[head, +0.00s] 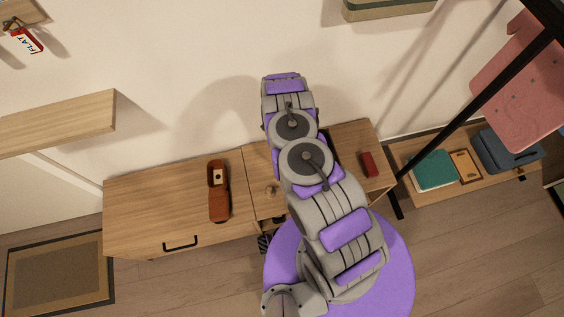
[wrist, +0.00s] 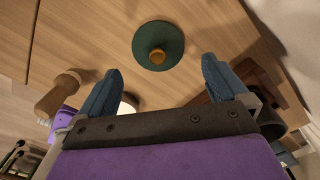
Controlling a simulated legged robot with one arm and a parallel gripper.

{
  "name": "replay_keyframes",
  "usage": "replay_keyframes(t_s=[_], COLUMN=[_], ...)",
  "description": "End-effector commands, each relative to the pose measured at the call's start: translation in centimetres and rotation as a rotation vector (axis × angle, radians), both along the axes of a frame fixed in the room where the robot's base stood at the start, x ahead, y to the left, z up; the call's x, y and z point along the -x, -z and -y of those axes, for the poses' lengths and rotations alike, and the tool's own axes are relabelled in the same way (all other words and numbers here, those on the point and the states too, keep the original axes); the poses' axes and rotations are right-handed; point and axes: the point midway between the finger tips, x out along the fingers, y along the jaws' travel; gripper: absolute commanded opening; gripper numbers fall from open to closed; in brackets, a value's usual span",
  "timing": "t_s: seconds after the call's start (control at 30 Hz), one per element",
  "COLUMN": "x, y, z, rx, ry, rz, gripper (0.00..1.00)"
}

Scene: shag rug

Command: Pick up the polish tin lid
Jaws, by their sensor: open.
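A dark green round lid with a small golden-brown knob, which looks like the polish tin lid (wrist: 172,32), lies on the wooden top in the wrist view. My gripper (wrist: 160,67) is open and empty, its two blue fingers spread wide. The lid shows beyond the fingertips, about midway between them, apart from both. A pale round thing (wrist: 126,107) shows beside the left finger, mostly hidden by my gripper; I cannot tell what it is. In the head view my arm hides the lid and the gripper.
A turned wooden piece (wrist: 58,95) stands left of the left finger. A brown wooden item (wrist: 258,84) lies near the right finger. A dark red block (head: 369,164) lies to the right.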

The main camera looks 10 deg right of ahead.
Motion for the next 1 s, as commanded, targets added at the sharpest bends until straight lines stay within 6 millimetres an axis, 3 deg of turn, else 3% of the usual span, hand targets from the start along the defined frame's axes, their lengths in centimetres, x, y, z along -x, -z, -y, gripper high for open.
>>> replay_keyframes(t_s=[0.27, 0.6, 0.93, 1.0], x=[0.2, 0.4, 0.4, 0.5], y=[2.0, 6.2, 6.6, 6.6], z=[0.0, 0.4, 0.3, 0.3], rx=[-0.001, -0.001, 0.0, 0.0], ry=[0.0, 0.001, -0.001, -0.001], rz=[-0.002, 0.001, 0.001, 0.001], gripper=[1.0, 1.0, 1.0, 0.93])
